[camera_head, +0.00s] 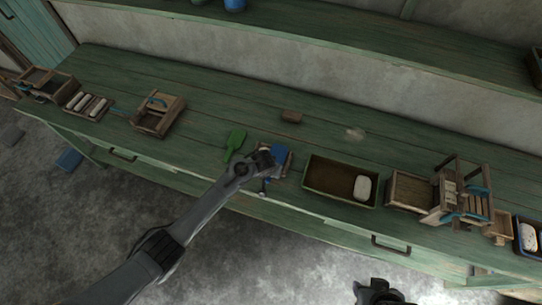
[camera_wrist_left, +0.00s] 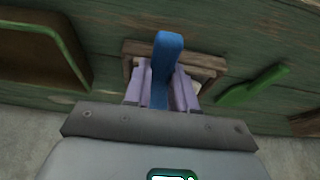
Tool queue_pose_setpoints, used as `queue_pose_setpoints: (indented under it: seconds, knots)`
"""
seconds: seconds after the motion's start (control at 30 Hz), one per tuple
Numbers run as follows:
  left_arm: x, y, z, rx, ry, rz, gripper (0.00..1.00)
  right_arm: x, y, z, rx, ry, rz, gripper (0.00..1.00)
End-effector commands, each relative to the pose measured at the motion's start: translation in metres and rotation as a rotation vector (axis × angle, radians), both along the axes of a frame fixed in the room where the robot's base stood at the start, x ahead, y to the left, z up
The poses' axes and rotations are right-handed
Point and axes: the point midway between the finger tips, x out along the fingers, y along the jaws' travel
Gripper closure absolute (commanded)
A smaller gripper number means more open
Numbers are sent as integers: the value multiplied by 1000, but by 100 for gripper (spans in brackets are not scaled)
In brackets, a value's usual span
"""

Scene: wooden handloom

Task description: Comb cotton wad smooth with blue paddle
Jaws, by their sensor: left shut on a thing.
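My left gripper (camera_head: 262,158) is shut on the blue paddle (camera_head: 279,154), near the front edge of the bench. In the left wrist view the blue paddle (camera_wrist_left: 167,62) stands between the two pale fingers. It is over a small wooden frame (camera_wrist_left: 204,61), also seen in the head view (camera_head: 288,166). A little pale material shows inside the frame beside the fingers; the rest is hidden. A fuzzy pale tuft (camera_head: 355,133) lies on the bench further back; I cannot tell which is the cotton wad. My right gripper (camera_head: 380,293) is dark and partly cut off at the bottom, away from the bench.
A green paddle (camera_head: 235,140) lies left of the frame. A brown block (camera_head: 291,117) lies behind. A green-rimmed tray (camera_head: 325,183) with a white roll (camera_head: 362,188) stands right. A small wooden loom (camera_head: 462,195) is further right. The back middle of the bench is mostly clear.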

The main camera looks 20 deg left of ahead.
Motion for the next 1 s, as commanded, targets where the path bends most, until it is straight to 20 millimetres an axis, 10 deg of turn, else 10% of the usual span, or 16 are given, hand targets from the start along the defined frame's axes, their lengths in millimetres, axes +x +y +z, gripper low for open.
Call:
queue_pose_setpoints:
  seconds: [0.5,1.0]
  knots:
    - [2,44,-1,1,1,0,100,0,-2,17,-8,0,6,57]
    - [1,45,-3,2,3,1,100,0,0,18,0,0,0,57]
